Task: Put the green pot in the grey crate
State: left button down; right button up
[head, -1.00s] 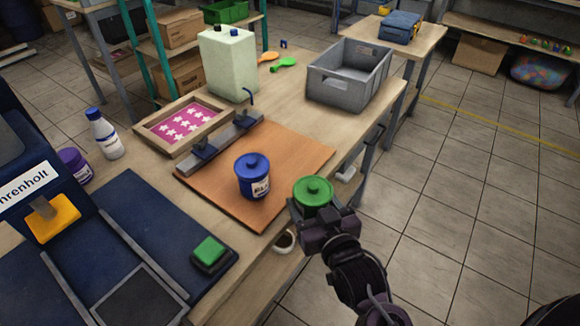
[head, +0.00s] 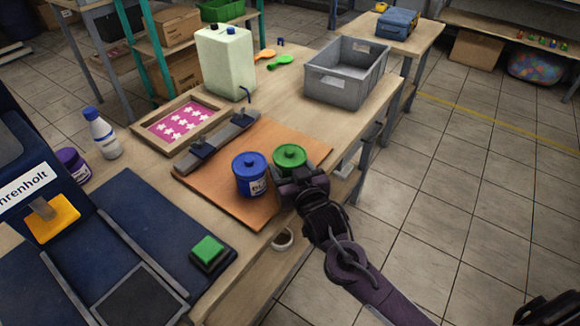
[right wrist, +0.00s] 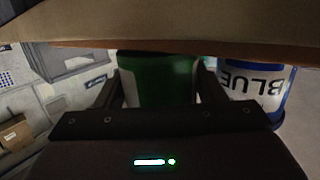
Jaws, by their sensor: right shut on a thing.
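The green pot (head: 290,157) has a round lid with a knob. In the head view it is just right of the blue pot (head: 251,175), by the right edge of the brown board. My right gripper (head: 298,181) is shut on the green pot from the near side and hides its lower part. In the right wrist view the green pot (right wrist: 158,80) sits between the two fingers, with the blue pot beside it. The grey crate (head: 338,90) stands at the far right of the table and looks empty. My left gripper is not in view.
The brown board (head: 225,200) lies on the wooden table. A pink star screen frame (head: 160,148), a pale canister (head: 226,62) and orange and green spatulas stand or lie farther back. Bare tabletop (head: 315,120) lies between the board and the crate.

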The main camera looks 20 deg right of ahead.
jog(key=o, duration=0.9)
jog(key=shift+f, duration=0.15)
jog(key=shift+c, duration=0.2)
jog(key=shift+o, duration=0.4)
